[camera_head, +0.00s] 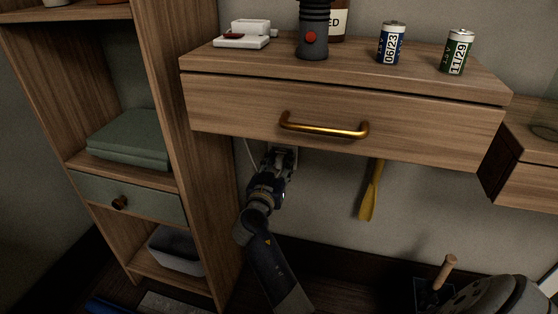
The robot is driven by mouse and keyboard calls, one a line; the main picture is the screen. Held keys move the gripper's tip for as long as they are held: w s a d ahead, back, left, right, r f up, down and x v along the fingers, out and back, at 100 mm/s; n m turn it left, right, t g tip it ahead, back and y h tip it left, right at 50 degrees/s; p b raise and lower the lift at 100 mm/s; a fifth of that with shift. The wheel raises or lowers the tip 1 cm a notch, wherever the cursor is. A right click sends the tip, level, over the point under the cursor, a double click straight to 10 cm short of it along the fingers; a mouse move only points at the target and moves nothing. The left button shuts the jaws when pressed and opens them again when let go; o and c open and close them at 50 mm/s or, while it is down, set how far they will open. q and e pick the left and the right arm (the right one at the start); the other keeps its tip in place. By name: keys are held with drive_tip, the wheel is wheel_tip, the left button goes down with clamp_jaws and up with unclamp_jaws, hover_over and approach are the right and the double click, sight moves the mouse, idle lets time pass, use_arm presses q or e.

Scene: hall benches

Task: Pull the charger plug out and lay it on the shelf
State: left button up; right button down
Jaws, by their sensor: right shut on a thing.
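My right gripper (277,162) reaches up from below to the wall, under the front left of the wooden shelf (430,72) with a drawer. It is shut on the charger plug, which the fingers mostly hide. A white wall outlet (291,154) shows just behind the fingers. A thin pale cord (252,154) hangs to the left of the gripper. I cannot tell whether the plug is fully seated in the outlet. My left gripper is not in view.
The drawer has a brass handle (323,129). A yellow utensil (370,192) hangs below. A wooden cabinet (178,120) stands close left.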

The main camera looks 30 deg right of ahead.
sight(278, 165)
drive_tip(key=shift+b+v, duration=0.6)
drive_tip(key=shift+v, duration=2.4)
